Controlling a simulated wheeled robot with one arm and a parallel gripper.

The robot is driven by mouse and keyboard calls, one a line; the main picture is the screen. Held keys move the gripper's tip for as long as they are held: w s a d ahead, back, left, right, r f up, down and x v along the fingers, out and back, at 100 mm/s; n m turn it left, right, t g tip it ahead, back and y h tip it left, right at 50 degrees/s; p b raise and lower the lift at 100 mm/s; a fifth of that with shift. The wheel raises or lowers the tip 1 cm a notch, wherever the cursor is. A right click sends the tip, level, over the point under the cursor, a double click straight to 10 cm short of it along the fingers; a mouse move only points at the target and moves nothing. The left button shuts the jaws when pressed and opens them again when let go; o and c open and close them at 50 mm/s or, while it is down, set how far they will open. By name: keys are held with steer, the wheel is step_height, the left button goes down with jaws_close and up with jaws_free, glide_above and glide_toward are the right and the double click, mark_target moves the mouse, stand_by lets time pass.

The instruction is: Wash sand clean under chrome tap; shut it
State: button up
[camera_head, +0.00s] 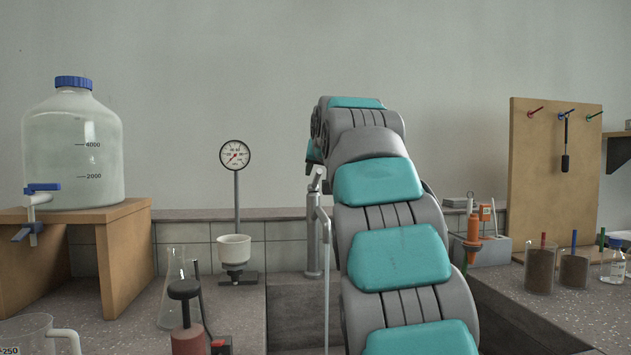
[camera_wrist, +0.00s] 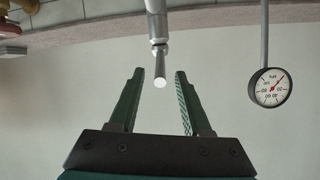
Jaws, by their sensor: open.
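The chrome tap (camera_head: 312,238) stands at the back of the sink, partly behind my arm. A thin pale vertical line below its spout (camera_head: 327,290) looks like running water. In the wrist view, which looks upside down, the tap's post (camera_wrist: 157,24) ends in a slim lever (camera_wrist: 160,66). My gripper (camera_wrist: 158,76) is open, with the lever's bright round end between its two green fingers, apart from both. In the head view my arm hides the gripper. Two beakers of brown grains, perhaps sand, stand at right: one (camera_head: 541,272) and another (camera_head: 574,272). The sink's inside is mostly hidden.
A water carboy (camera_head: 72,145) stands on a wooden stand (camera_head: 122,250) at left. A flask (camera_head: 176,300), a white funnel (camera_head: 234,250) and a dial gauge (camera_head: 235,155) stand left of the sink (camera_head: 290,310). A pegboard (camera_head: 545,200) and a bottle (camera_head: 613,267) are at right.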

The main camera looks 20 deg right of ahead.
mark_target(316, 180)
steer(key=shift+p+x, duration=0.45)
steer(key=shift+x, duration=3.05)
jaws_close()
